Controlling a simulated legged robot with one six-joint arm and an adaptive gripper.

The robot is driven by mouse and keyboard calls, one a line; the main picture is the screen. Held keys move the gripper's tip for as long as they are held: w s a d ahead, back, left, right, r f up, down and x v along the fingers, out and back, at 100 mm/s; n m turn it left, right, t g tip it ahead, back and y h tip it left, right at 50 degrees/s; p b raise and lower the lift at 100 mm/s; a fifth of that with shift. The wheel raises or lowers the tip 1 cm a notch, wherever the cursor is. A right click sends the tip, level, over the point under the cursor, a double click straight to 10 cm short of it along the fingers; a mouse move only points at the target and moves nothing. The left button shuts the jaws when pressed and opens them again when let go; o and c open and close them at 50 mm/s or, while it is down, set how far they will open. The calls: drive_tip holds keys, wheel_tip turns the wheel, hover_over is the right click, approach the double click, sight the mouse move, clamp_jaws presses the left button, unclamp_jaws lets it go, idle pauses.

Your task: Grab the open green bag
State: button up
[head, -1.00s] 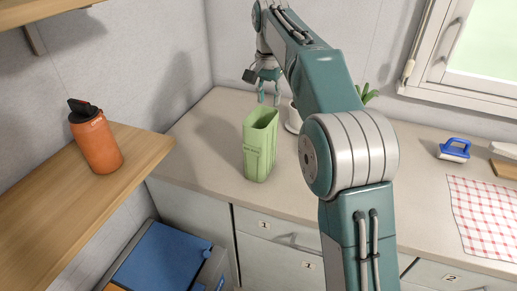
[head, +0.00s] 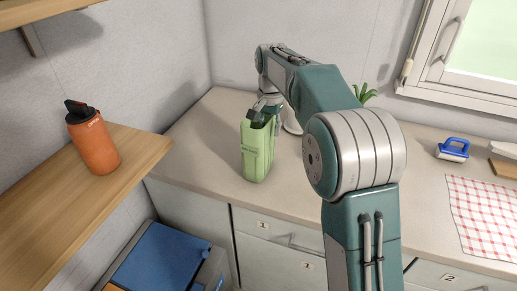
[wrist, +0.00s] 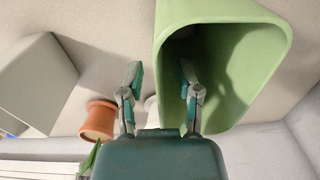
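The light green bag (head: 257,155) stands upright on the counter near the back left corner, its top open. In the wrist view the bag (wrist: 230,25) fills the upper right, with its dark opening facing me. My gripper (head: 265,116) is at the bag's top rim, pointing down. In the wrist view my gripper (wrist: 161,82) has its fingers spread apart. The right finger is over the opening and the left finger is outside, so the bag's left wall lies between them. Contact with the wall cannot be told.
A potted plant (head: 367,95) stands behind my arm; its terracotta pot (wrist: 98,120) shows in the wrist view. An orange bottle (head: 94,143) stands on a wooden shelf (head: 50,205) at left. A blue brush (head: 453,149) and checked cloth (head: 480,215) lie at right.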

clamp_jaws()
drive_tip(key=shift+r, duration=0.1)
